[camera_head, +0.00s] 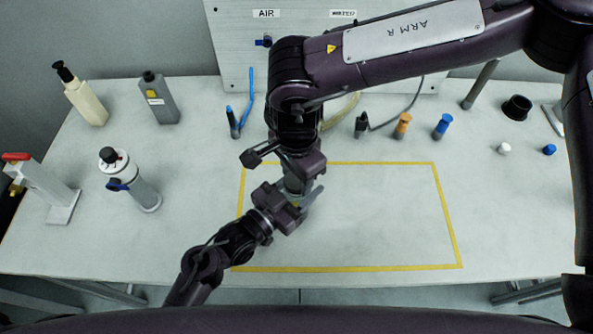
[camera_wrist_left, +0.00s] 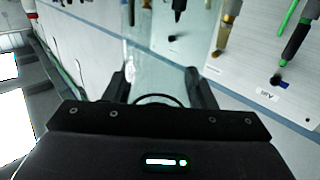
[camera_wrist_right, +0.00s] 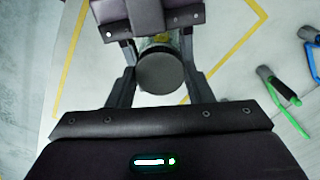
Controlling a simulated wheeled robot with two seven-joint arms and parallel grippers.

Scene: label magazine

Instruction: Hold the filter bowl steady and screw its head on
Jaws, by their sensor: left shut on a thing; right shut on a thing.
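The grey round filter head (camera_wrist_right: 160,73) sits between the fingers of my right gripper (camera_wrist_right: 160,85), which is shut on it from above. The filter bowl shows only as a pale, yellowish-green strip (camera_wrist_right: 158,42) beyond the head, mostly hidden by the grippers. My left gripper (camera_head: 297,201) comes in from the lower left and is shut on the bowl, just below the right gripper (camera_head: 299,182). A dark curved rim shows between the fingers in the left wrist view (camera_wrist_left: 160,100). Whether the head touches or is threaded onto the bowl cannot be told.
A yellow tape rectangle (camera_head: 350,268) surrounds the work spot; its right part is clear. Bottles (camera_head: 87,97), a blue-handled white canister (camera_head: 130,180) and a red-handled stand (camera_head: 45,187) are at left. Fittings (camera_head: 402,126) line the back below the AIR panel (camera_head: 230,40).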

